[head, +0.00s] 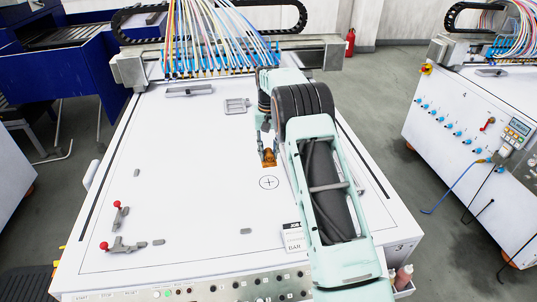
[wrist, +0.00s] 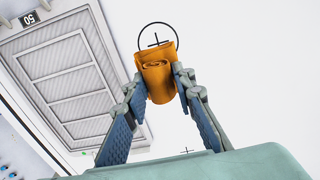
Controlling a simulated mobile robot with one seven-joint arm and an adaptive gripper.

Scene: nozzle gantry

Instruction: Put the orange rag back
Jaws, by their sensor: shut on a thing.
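The orange rag (head: 269,157) is a small rolled bundle over the white table top (head: 190,170), just behind a printed circle with a cross (head: 269,182) in the head view. In the wrist view the rag (wrist: 165,62) sits between the fingertips, in front of a circle-and-cross mark. My gripper (head: 267,155) is shut on the rag, its fingers pressing the roll from both sides; the fingers also show in the wrist view (wrist: 160,85). I cannot tell whether the rag touches the table.
A gantry with coloured hoses (head: 215,45) spans the back. A small square frame (head: 237,105), red-knobbed clamps (head: 120,243) and a white card (head: 293,238) lie on the table. Bottles (head: 403,275) stand at its front right side. The table's left middle is mostly clear.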

